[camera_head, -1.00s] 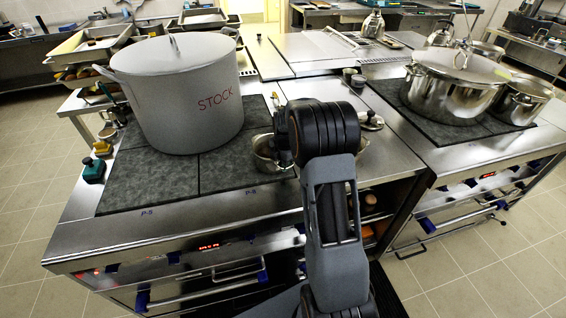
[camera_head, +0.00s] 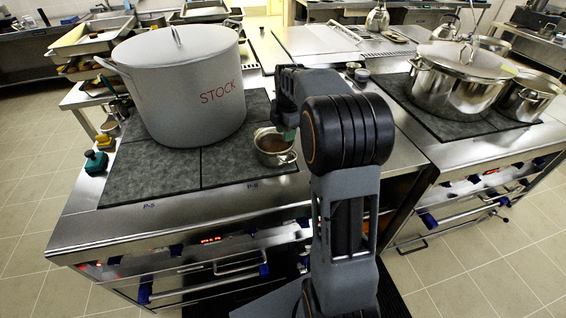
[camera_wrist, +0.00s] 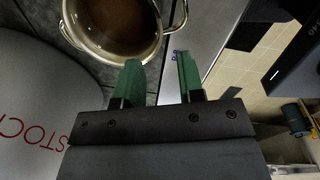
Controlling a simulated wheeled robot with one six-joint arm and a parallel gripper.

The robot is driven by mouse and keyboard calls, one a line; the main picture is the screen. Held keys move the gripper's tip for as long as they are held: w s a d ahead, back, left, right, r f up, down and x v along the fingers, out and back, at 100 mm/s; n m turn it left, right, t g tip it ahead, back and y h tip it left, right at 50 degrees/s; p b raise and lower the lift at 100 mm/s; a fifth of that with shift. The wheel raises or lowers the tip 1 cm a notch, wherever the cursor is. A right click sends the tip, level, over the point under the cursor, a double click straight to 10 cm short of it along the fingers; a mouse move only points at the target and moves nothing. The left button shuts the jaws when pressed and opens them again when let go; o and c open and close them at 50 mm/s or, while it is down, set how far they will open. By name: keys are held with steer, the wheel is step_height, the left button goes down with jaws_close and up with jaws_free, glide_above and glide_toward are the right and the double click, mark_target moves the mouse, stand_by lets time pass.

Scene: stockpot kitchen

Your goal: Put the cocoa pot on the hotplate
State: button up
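The cocoa pot (camera_head: 275,158) is a small steel pot with brown liquid. It appears to stand upright on the front right part of the dark hotplate surface (camera_head: 228,168), near its right edge. In the wrist view the pot (camera_wrist: 150,48) is at the top left, with a handle on its right side. My gripper (camera_head: 287,133) is over the pot's right rear side in the head view. In the wrist view my gripper (camera_wrist: 161,78) has two green fingers apart, with nothing visible between them. Whether a finger touches the pot is unclear.
A large pot marked STOCK (camera_head: 180,90) fills much of the dark surface, close left of the cocoa pot. A lidded steel pot (camera_head: 455,85) and a smaller pot (camera_head: 525,98) stand on the right stove. A green-topped object (camera_head: 96,162) sits at the left edge.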

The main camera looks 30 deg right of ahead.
steer(key=s+a+m+t, duration=0.1)
steer(key=s+a+m, duration=0.5)
steer(key=s+m, duration=0.3)
steer(key=s+a+m+t, duration=0.1)
steer(key=s+a+m, duration=0.5)
steer(key=s+m, duration=0.4)
steer(key=s, duration=0.3)
steer(key=shift+a+r+t, duration=0.25)
steer(key=shift+r+t, duration=0.15)
